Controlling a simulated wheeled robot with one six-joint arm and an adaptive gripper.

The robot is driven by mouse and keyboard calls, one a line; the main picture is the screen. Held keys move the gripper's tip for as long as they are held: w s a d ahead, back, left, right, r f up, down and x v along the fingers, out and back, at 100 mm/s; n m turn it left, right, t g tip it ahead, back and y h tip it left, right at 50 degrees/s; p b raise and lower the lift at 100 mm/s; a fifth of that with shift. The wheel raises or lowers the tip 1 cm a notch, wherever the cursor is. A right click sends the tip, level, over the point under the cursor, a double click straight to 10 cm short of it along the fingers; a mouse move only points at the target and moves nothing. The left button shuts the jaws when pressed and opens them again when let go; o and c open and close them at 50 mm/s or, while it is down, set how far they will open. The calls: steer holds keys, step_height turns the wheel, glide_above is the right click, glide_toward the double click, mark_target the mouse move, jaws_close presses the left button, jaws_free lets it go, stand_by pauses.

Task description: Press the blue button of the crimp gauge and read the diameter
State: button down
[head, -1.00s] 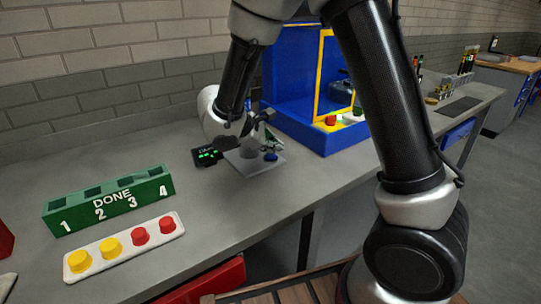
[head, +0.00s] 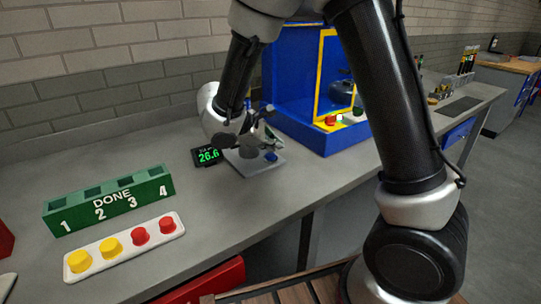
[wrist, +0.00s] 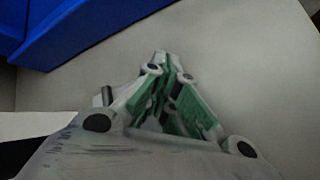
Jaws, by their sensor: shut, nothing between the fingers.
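The crimp gauge is a grey plate (head: 262,164) on the bench in the head view, with a blue button (head: 270,157) at its right. Its dark display (head: 207,156) stands at the left and shows green digits that look like 26.6; the right end of the display is close to my arm and the last digit may be cut off. My gripper (head: 272,142) is above the plate near the button, apart from it as far as I can tell. In the wrist view my gripper (wrist: 163,62) is shut and empty, with grey bench below. The button does not show there.
A green DONE rack (head: 110,203) with numbered slots stands at the left. A white tray (head: 125,243) before it holds yellow and red caps. A blue machine (head: 290,85) with a yellow frame stands close behind the gauge at the right. The bench between rack and gauge is clear.

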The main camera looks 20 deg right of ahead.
mark_target(273, 156)
steer(key=shift+r, duration=0.25)
steer(key=shift+r, duration=2.5)
steer(key=s+d+f+m+g+y, duration=0.1)
steer(key=s+d+m+g+y, duration=0.25)
steer(key=s, duration=0.65)
steer(key=s+d+r+m+t+y, duration=0.2)
steer(key=s+d+r+m, duration=0.3)
steer(key=s, duration=0.2)
steer(key=s+d+r+m+t+y, duration=0.2)
steer(key=s+d+r+m, duration=0.3)
steer(key=s, duration=0.3)
steer(key=shift+s+d+r+y, duration=0.15)
steer(key=shift+s+d+y, duration=0.15)
steer(key=shift+d+y, duration=0.2)
